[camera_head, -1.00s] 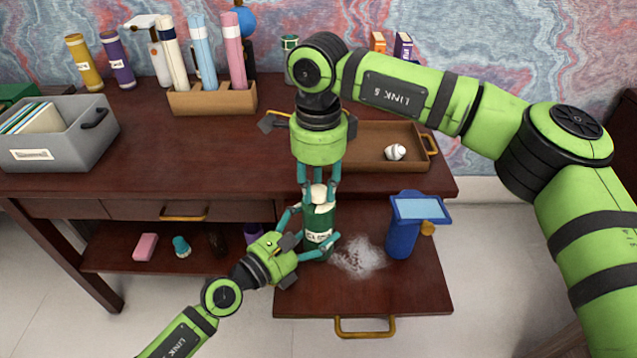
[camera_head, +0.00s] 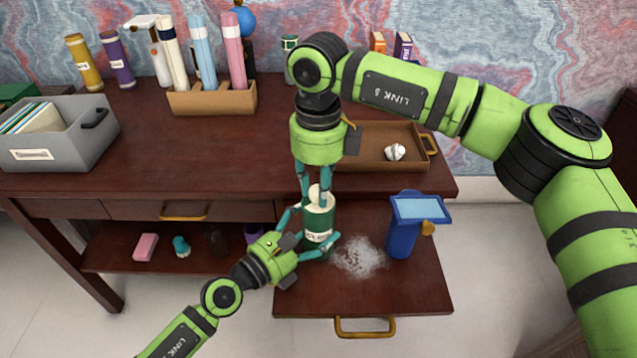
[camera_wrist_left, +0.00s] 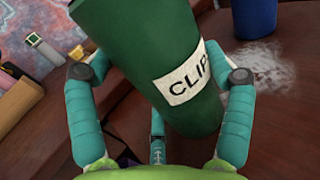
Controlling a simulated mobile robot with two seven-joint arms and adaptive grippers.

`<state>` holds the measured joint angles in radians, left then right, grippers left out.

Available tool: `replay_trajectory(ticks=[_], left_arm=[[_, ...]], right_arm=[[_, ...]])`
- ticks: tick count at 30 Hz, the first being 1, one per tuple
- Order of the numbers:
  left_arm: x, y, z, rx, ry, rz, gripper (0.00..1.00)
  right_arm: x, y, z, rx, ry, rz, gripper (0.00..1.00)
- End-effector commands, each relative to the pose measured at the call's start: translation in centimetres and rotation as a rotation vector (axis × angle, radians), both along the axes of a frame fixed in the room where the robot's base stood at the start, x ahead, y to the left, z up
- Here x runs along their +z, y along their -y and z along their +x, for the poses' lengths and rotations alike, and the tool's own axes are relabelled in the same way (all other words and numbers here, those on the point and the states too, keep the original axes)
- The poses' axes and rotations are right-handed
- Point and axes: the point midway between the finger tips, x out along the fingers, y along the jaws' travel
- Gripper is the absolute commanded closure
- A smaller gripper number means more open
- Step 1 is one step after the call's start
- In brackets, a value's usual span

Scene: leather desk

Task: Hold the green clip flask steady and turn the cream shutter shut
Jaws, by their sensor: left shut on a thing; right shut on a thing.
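The green clip flask (camera_head: 318,222) stands on the pulled-out lower board, and its label reads "CLIP" in the left wrist view (camera_wrist_left: 160,50). My left gripper (camera_head: 309,245) is shut around the flask's body from the front left, with fingers on both sides of it. The cream shutter (camera_head: 319,192) is on top of the flask. My right gripper (camera_head: 318,190) points straight down and is shut on the shutter, its fingers covering part of it. The shutter's exact angle cannot be told.
A pale scattered patch (camera_head: 359,257) lies right of the flask. A blue container (camera_head: 403,235) stands beyond it. A brown tray (camera_head: 375,163) with a small white object (camera_head: 395,152) is on the desk behind. The board's front right is clear.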

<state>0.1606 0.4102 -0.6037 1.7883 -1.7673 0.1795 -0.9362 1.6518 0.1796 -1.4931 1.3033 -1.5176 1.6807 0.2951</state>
Motion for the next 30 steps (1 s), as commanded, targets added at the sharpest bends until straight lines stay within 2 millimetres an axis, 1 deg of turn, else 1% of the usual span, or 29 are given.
replay_trajectory(ticks=[7, 20, 21, 22, 23, 30], left_arm=[[-0.03, -0.08, 0.05, 0.002, -0.001, -0.001, 0.58], [-0.02, -0.08, 0.07, 0.003, -0.001, -0.001, 0.58], [-0.02, -0.08, 0.07, 0.003, -0.001, -0.001, 0.58], [-0.02, -0.08, 0.07, 0.003, -0.001, -0.001, 0.58], [-0.01, -0.08, 0.07, 0.002, 0.000, 0.000, 0.58], [-0.02, -0.06, 0.04, 0.002, 0.000, 0.000, 0.58]], right_arm=[[-0.14, 0.05, -0.06, -0.055, -0.003, -0.002, 1.00], [-0.14, 0.05, -0.06, -0.064, -0.003, -0.002, 1.00], [-0.14, 0.05, -0.06, -0.064, -0.003, -0.002, 0.61], [-0.13, 0.05, -0.06, -0.064, -0.003, -0.002, 0.49], [-0.13, 0.05, -0.05, -0.064, -0.003, -0.002, 0.44], [-0.05, 0.02, -0.02, -0.063, -0.001, -0.001, 0.44]])
